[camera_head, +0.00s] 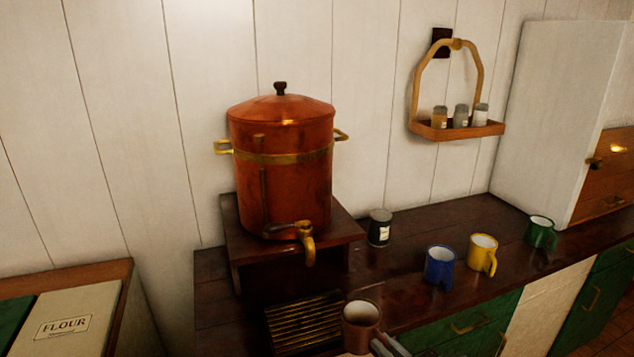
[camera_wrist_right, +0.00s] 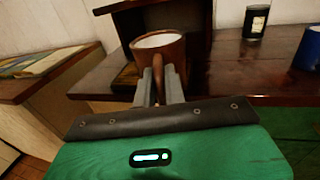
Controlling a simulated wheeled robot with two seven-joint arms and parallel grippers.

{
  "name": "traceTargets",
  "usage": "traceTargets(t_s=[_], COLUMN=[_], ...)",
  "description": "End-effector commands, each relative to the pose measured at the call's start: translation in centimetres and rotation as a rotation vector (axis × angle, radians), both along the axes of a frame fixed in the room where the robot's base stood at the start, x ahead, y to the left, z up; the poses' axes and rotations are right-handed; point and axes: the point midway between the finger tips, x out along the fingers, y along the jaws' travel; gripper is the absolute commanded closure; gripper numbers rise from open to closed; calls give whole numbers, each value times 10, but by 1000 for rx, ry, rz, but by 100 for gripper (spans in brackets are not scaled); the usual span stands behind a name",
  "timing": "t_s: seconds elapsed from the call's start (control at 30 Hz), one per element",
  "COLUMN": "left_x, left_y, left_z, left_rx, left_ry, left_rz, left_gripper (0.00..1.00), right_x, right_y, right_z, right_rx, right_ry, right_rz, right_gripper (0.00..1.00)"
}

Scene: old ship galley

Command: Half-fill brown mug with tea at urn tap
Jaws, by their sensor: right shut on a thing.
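The copper urn (camera_head: 283,180) stands on a raised dark wooden stand against the back wall. Its brass tap (camera_head: 307,243) hangs out at the front, over a slatted drip grille (camera_head: 300,312). The brown mug (camera_head: 360,335) is upright at the lower middle, in front and to the right of the grille. My right gripper (camera_head: 383,345) is shut on the mug's handle. In the right wrist view the mug (camera_wrist_right: 168,48) shows a pale inside, and the gripper fingers (camera_wrist_right: 160,85) close around its handle. I cannot tell whether the mug holds liquid. My left gripper is not in view.
A dark labelled tin (camera_head: 379,228) stands right of the urn. Blue (camera_head: 439,265), yellow (camera_head: 482,253) and green (camera_head: 541,233) mugs stand along the counter to the right. A hanging rack (camera_head: 455,131) holds small jars on the wall. A flour bin (camera_head: 70,322) is at the left.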

Motion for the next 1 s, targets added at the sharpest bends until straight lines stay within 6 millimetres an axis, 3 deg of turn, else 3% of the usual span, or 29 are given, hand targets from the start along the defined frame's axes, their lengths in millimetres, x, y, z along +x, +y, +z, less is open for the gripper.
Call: traceTargets(t_s=[1.0], left_x=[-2], left_y=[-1], left_z=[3], left_rx=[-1], left_ry=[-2], left_rz=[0], left_gripper=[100], right_x=[-69], right_y=[-78], right_z=[-33], right_rx=[-1], right_ry=[-1], right_rz=[-561], right_gripper=[100])
